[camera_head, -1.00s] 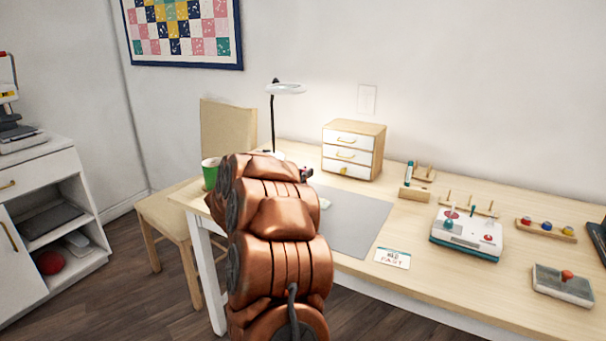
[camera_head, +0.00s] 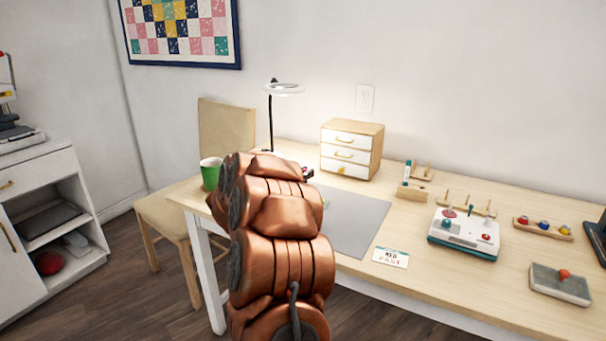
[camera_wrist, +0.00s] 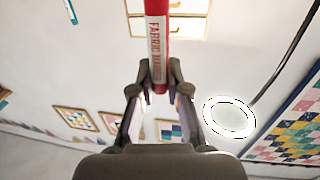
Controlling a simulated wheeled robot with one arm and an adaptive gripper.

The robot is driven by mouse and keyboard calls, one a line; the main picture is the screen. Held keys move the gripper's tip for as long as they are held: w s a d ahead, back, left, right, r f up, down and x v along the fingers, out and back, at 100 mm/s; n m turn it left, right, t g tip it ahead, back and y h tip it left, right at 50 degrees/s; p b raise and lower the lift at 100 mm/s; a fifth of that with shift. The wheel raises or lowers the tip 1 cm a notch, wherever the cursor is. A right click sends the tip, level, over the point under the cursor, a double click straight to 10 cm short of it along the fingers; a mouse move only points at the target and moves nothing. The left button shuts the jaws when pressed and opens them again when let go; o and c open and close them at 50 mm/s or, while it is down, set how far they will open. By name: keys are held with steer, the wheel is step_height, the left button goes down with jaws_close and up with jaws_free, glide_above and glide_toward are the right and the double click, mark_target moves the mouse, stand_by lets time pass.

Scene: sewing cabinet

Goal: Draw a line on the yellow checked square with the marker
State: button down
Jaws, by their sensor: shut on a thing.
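A red marker (camera_wrist: 156,50) with a white label reading "FABRIC" stands in the wrist view. My gripper (camera_wrist: 158,86) is shut on its lower end in that view, with one finger on each side. In the head view my copper arm covers most of the gripper, and only a small dark red bit shows beside the arm. I do not see the yellow checked square in either view. Part of the desk behind my arm is hidden.
A grey mat (camera_head: 352,222) lies on the wooden desk (camera_head: 415,290). A green cup (camera_head: 210,174) stands left of my arm. A ring lamp (camera_head: 284,88) and a small drawer unit (camera_head: 350,150) stand behind. A white device (camera_head: 464,234) and a card (camera_head: 391,257) lie to the right.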

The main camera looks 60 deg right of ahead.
steer(key=shift+s+d+p, duration=0.1)
steer(key=shift+s+p, duration=0.35)
steer(key=shift+s, duration=0.7)
stand_by(1.2)
steer(key=shift+r+p, duration=0.3)
steer(key=shift+p, duration=0.3)
steer(key=shift+f, duration=0.3)
stand_by(1.5)
steer(key=shift+w+p, duration=1.25)
steer(key=shift+p, duration=0.35)
stand_by(1.7)
